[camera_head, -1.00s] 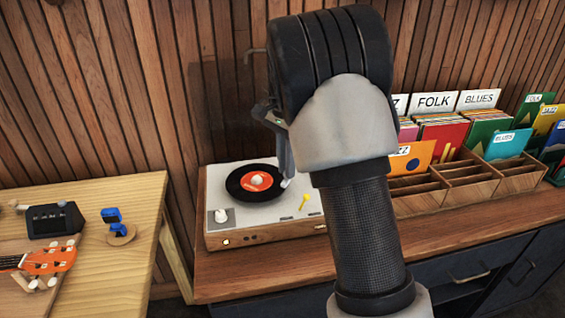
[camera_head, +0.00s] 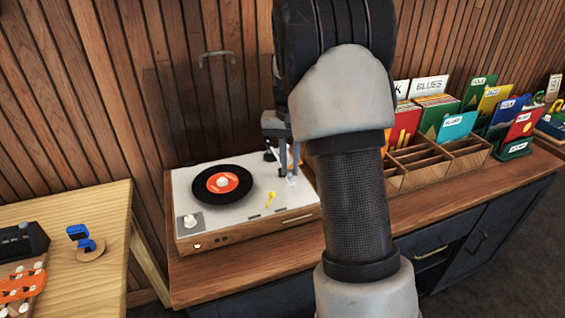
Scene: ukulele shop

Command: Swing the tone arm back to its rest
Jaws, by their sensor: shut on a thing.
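The record player (camera_head: 250,226) stands on the wooden counter, with a black record with an orange label (camera_head: 222,183) on it. My gripper (camera_head: 290,178) is low over the right part of the deck, to the right of the record and clear of its edge. It is shut on the tone arm (camera_head: 291,182), of which only a small pale end shows at the fingertips. My own arm hides the deck's right end, and I cannot make out the arm's rest. A small yellow lever (camera_head: 270,198) stands on the deck in front of my gripper.
Record bins (camera_head: 430,157) with coloured sleeves and divider cards stand on the counter at right, behind my arm. At left is a wooden table (camera_head: 100,205) with a blue clip-on item (camera_head: 80,237) and an orange headstock (camera_head: 22,284). The wooden wall is close behind the player.

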